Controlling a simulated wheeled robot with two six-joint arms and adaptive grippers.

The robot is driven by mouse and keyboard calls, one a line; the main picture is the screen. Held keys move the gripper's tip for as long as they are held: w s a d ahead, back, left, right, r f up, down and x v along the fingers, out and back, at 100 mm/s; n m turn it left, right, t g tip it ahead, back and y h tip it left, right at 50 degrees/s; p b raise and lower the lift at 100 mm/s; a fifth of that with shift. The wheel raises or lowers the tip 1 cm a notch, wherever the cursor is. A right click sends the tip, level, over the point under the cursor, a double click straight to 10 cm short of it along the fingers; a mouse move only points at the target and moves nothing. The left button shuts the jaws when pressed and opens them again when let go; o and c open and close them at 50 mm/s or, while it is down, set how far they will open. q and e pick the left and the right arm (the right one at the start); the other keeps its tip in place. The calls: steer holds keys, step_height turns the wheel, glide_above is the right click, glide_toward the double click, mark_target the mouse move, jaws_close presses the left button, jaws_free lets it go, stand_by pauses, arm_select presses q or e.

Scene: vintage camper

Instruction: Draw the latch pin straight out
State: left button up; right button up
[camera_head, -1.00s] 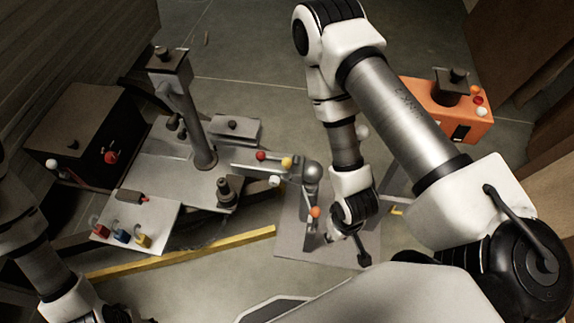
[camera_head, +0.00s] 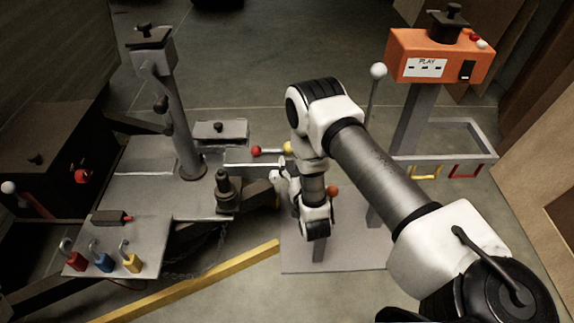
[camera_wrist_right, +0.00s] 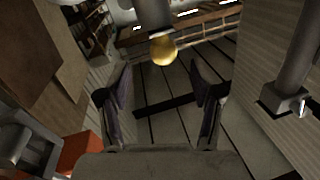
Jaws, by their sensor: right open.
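My right gripper (camera_wrist_right: 160,86) is open in the right wrist view, with nothing between its fingers. A yellow knob (camera_wrist_right: 163,50) on the end of a grey rod shows just above and beyond the fingertips, apart from them. In the head view my right wrist is beside the hitch end of the grey frame, and its fingers are mostly hidden by the arm. There a yellow ball (camera_head: 288,147) and a red ball (camera_head: 256,151) sit near the arm. I cannot tell for certain which part is the latch pin. My left gripper is not in view.
A grey frame plate (camera_head: 130,190) with a post and coloured padlocks fills the left. An orange box (camera_head: 440,56) stands on a post at the right, above a grey tray. A white-knobbed lever (camera_head: 378,71) stands behind my right arm. A yellow bar lies across the floor.

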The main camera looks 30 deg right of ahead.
mark_target(289, 148)
steer(key=b+x, duration=0.1)
steer(key=x, duration=0.5)
steer(key=shift+w+a, duration=0.1)
steer(key=shift+w, duration=0.2)
steer(key=shift+r, duration=0.1)
jaws_close()
step_height(289, 148, up, 10)
steer(key=shift+s+f+p, duration=0.1)
steer(key=shift+f+p, duration=0.05)
steer(key=shift+p, duration=0.95)
steer(key=shift+f+b, duration=0.45)
steer(key=shift+f, duration=0.1)
